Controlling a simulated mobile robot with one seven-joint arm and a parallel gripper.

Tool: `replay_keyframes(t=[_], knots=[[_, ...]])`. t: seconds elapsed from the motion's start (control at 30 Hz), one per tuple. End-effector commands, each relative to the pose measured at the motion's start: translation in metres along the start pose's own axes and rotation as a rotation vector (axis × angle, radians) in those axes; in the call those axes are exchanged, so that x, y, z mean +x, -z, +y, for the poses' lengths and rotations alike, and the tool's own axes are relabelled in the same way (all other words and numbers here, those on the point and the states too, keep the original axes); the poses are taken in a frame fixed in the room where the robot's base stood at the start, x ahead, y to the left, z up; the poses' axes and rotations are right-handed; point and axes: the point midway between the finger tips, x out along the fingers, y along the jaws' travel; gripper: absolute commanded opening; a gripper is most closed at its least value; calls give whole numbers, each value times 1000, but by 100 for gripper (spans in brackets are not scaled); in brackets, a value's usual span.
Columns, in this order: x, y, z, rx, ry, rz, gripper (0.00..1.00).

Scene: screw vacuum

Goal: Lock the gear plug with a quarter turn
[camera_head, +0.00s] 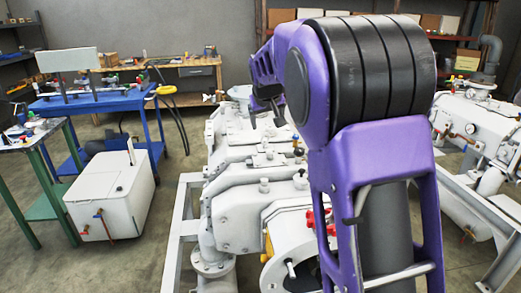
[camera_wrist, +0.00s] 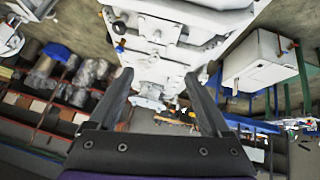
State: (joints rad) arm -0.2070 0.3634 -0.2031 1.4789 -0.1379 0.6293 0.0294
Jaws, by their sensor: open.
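The large white-grey screw vacuum pump (camera_head: 238,225) stands in the middle of the head view, partly hidden behind my purple arm. Small plugs and knobs sit on its top, one at the middle (camera_head: 264,158) and one nearer (camera_head: 300,175). I cannot tell which is the gear plug. My gripper (camera_wrist: 158,80) has its two dark fingers spread, with nothing between them. It is over the pump's far part in the head view (camera_head: 266,108), apart from the plugs. In the wrist view the pump (camera_wrist: 165,62) shows beyond the fingers, with a dark knob (camera_wrist: 119,28) on it.
A white box-shaped tank (camera_head: 110,195) stands on the floor at left. A wooden workbench (camera_head: 185,64) is at the back. A second pump (camera_head: 475,125) stands at right. Floor between tank and pump is clear.

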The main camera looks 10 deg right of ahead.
Motion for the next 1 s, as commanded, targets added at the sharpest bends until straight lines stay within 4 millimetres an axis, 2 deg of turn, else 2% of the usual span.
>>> replay_keyframes(t=[0.03,0.1,0.27,0.47,0.57,1.0], knots=[[19,-16,0,28,22,-66,82],[34,-32,-6,58,58,-140,82],[51,-56,-13,106,121,-251,82],[62,-66,-19,123,147,-290,82],[74,-70,-21,123,147,-290,82],[156,-93,-35,121,146,-288,82]])
